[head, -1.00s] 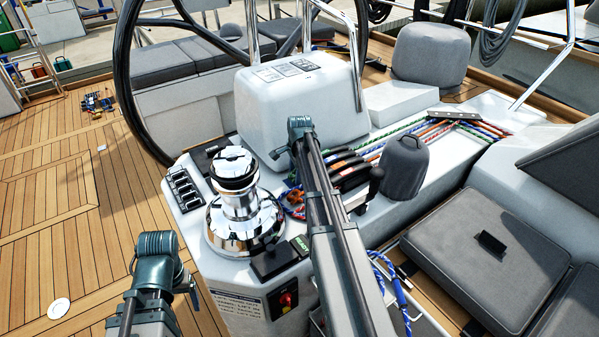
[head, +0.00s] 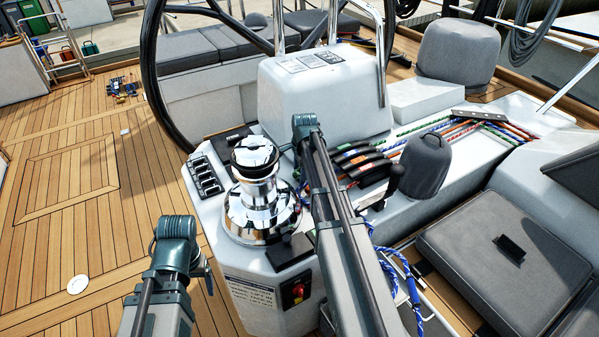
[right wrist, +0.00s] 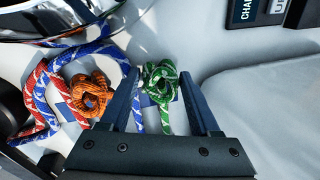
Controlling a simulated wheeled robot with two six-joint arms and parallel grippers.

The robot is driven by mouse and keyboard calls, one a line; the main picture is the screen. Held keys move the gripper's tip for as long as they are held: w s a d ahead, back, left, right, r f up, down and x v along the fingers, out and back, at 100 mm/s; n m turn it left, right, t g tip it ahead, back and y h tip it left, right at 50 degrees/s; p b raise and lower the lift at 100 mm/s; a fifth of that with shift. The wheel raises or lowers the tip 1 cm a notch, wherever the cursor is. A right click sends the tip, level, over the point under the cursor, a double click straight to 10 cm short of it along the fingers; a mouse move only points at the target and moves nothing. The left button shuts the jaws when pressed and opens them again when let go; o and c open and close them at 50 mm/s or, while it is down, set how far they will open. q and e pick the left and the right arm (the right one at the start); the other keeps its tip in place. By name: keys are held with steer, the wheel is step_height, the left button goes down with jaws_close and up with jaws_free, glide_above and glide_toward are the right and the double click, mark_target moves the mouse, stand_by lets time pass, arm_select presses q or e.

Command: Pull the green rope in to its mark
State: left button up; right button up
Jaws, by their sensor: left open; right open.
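The green rope (head: 408,132) runs along the cockpit side among other coloured ropes toward a row of rope clutches (head: 365,160). In the right wrist view its knotted green end (right wrist: 160,82) hangs between the open fingers of my right gripper (right wrist: 158,76); I cannot tell whether they touch it. In the head view my right arm hides that gripper, beside the chrome winch (head: 258,195). My left gripper (head: 178,262) is near the console's left side, over the deck, away from the rope; its fingers are mostly hidden. I cannot make out the mark.
An orange knotted rope (right wrist: 92,95) and red and blue ropes lie just left of the green end. A dark winch handle pocket or cover (head: 425,165) stands right of the clutches. A blue rope (head: 405,270) hangs lower down.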

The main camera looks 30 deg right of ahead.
arm_select(q)
step_height(320, 180, up, 14)
steer(key=p, duration=1.3)
steer(key=shift+f, duration=0.25)
arm_select(e)
step_height(320, 180, up, 14)
steer(key=s, duration=0.2)
steer(key=shift+s+a+f, duration=0.2)
steer(key=shift+s+f, duration=0.05)
steer(key=shift+s, duration=0.05)
arm_select(q)
steer(key=shift+s, duration=0.1)
arm_select(e)
steer(key=shift+s+f, duration=0.1)
